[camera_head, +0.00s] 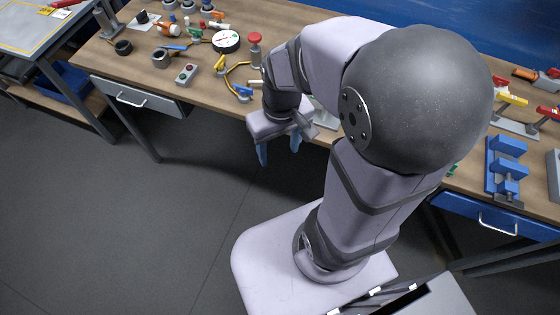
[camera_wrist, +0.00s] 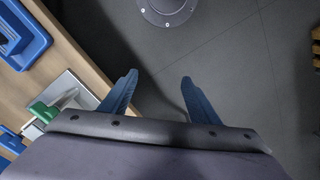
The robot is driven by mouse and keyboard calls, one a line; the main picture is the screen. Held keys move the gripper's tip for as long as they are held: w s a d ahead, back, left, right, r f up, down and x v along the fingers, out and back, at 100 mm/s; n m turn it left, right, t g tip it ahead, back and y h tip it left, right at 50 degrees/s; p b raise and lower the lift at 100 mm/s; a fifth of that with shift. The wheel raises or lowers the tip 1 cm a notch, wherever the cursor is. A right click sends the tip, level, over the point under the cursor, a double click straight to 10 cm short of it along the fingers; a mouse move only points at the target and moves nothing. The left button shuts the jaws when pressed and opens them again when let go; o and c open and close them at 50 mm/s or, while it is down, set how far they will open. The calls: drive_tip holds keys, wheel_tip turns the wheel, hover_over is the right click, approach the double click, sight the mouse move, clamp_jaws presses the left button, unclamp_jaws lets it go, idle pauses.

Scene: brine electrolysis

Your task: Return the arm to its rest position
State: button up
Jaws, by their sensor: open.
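My gripper (camera_head: 279,150) hangs in front of the wooden workbench (camera_head: 215,73) in the head view, pointing down over the dark floor. Its two blue fingers are spread apart with nothing between them. In the wrist view my gripper (camera_wrist: 158,85) also shows open and empty, with grey floor beyond the fingertips. My arm is bent, with its upper links covering the middle of the bench. Whatever lies behind the arm is hidden.
A gauge (camera_head: 226,41), a red-topped button post (camera_head: 255,45) and a two-button box (camera_head: 186,74) stand on the bench left of my arm. A blue vise (camera_head: 507,160) stands at the right. The floor (camera_head: 150,220) in front is clear.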

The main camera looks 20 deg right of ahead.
drive_tip(key=shift+s+a+f+m, duration=0.15)
drive_tip(key=shift+s+a+f, duration=0.1)
drive_tip(key=shift+s, duration=0.25)
drive_tip(key=shift+s+a+f+m, duration=0.1)
drive_tip(key=shift+s+f, duration=0.1)
drive_tip(key=shift+s, duration=0.3)
drive_tip(key=shift+s+a+f+m, duration=0.15)
drive_tip(key=shift+s+a+f, duration=0.1)
drive_tip(key=shift+s, duration=0.25)
